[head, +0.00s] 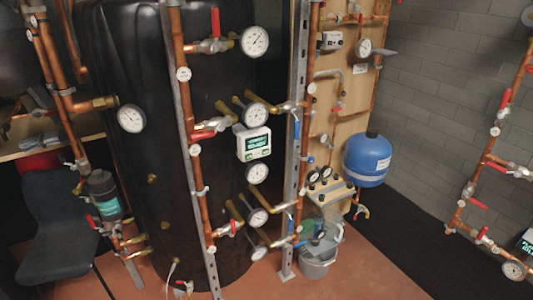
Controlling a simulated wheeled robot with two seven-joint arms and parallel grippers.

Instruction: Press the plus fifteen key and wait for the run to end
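A small white control box (253,143) with a lit greenish display hangs in front of the large black tank, near the middle of the head view. Small green marks or keys sit below its display, too small to read, so I cannot tell which is the plus fifteen key. The display text is also too small to read. Neither my left nor my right gripper shows in this view.
Copper pipes (195,170) with red-handled valves and round gauges (254,41) surround the box. A metal upright (297,120) stands right of it. A blue vessel (366,160), a grey bucket (317,265) and a dark chair (55,225) are further out. Some reddish floor is clear at the front.

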